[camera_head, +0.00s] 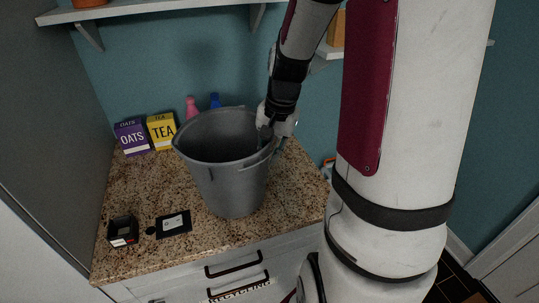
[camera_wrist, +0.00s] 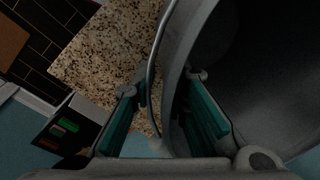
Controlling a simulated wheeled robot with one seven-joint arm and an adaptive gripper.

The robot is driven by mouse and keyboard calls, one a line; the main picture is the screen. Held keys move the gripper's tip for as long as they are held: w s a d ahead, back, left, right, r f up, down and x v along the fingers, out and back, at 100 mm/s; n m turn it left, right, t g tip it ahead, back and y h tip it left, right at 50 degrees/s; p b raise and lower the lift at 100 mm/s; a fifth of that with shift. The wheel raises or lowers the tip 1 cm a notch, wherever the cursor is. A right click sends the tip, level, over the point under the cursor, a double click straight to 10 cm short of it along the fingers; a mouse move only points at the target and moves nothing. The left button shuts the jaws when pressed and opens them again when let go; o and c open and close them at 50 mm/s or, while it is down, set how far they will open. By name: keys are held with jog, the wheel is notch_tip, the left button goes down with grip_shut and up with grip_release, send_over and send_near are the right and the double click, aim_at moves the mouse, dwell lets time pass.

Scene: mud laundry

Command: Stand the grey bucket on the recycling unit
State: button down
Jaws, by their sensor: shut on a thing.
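The grey bucket (camera_head: 222,178) is upright over the granite top (camera_head: 285,203) of the recycling unit, whose drawer front carries a partly visible recycling label (camera_head: 238,290). I cannot tell whether the bucket's base touches the top. My gripper (camera_head: 271,138) is at the bucket's right rim, shut on it. In the wrist view my gripper (camera_wrist: 165,112) has one finger on each side of the bucket's wall (camera_wrist: 180,60), with the thin wire handle beside the rim. The bucket looks empty, but its bottom inside is hidden.
An oats box (camera_head: 132,138), a tea box (camera_head: 161,131), a pink bottle (camera_head: 191,107) and a blue bottle (camera_head: 215,100) stand behind the bucket. A black box (camera_head: 122,231) and a dark card (camera_head: 173,223) lie front left. A shelf (camera_head: 150,9) overhangs the back.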

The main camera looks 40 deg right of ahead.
jog(key=shift+f, duration=0.4)
jog(key=c, duration=1.6)
grip_release()
jog(key=shift+o, duration=0.2)
